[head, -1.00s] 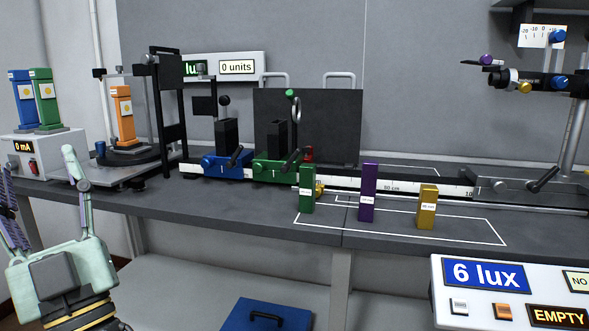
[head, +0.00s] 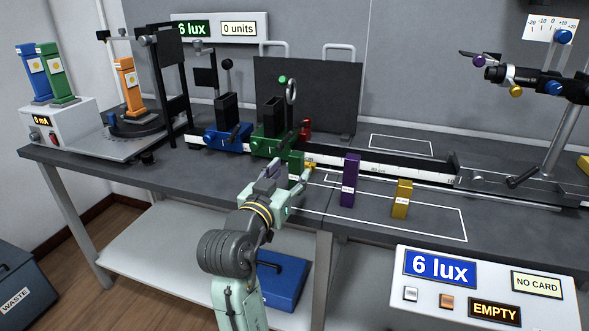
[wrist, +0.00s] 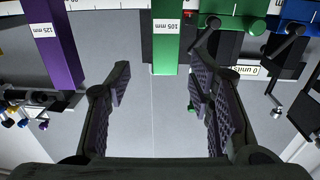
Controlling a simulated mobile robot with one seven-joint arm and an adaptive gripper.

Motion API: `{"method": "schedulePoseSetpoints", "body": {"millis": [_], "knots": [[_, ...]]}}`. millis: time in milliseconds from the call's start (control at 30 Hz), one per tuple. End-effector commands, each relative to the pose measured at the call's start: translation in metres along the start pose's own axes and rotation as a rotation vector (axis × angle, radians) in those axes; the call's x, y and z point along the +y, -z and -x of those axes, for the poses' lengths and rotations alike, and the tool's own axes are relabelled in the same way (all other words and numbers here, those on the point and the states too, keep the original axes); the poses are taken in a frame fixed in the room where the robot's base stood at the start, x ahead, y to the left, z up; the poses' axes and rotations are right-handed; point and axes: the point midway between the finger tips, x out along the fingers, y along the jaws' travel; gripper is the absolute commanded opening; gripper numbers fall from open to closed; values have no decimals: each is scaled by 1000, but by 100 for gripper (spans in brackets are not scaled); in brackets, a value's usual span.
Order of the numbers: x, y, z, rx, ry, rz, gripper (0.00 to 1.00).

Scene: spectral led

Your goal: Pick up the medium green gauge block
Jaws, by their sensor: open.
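The green gauge block (head: 296,163) stands upright on the bench, its lower part partly hidden by my gripper in the head view. In the wrist view the green block (wrist: 166,40) is labelled 105 mm and appears upside down, lined up between my fingertips. My gripper (head: 286,181) is in front of it, fingers apart and empty. In the wrist view my gripper (wrist: 160,85) is spread wider than the block, with clear space on both sides; I cannot tell how far the tips reach around it. A taller purple block (head: 350,180), labelled 125 mm, and a shorter yellow block (head: 402,199) stand to its right.
Behind the blocks runs a white scale rail (head: 350,165) with a green carriage (head: 270,146) and a blue carriage (head: 226,137). The lux meter panel (head: 484,285) is at front right. The outlined bench area (head: 430,222) is clear right of the yellow block.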

Motion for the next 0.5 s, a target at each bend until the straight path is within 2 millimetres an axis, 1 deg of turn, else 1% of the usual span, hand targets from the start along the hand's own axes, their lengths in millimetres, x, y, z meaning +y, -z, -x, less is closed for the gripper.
{"method": "schedulePoseSetpoints", "body": {"millis": [33,233,367,500], "knots": [[1,1,-6,-1,-2,0,48],[-2,4,-21,0,0,0,48],[-5,8,-41,-1,-1,0,48],[-6,7,-59,-1,1,1,48]]}}
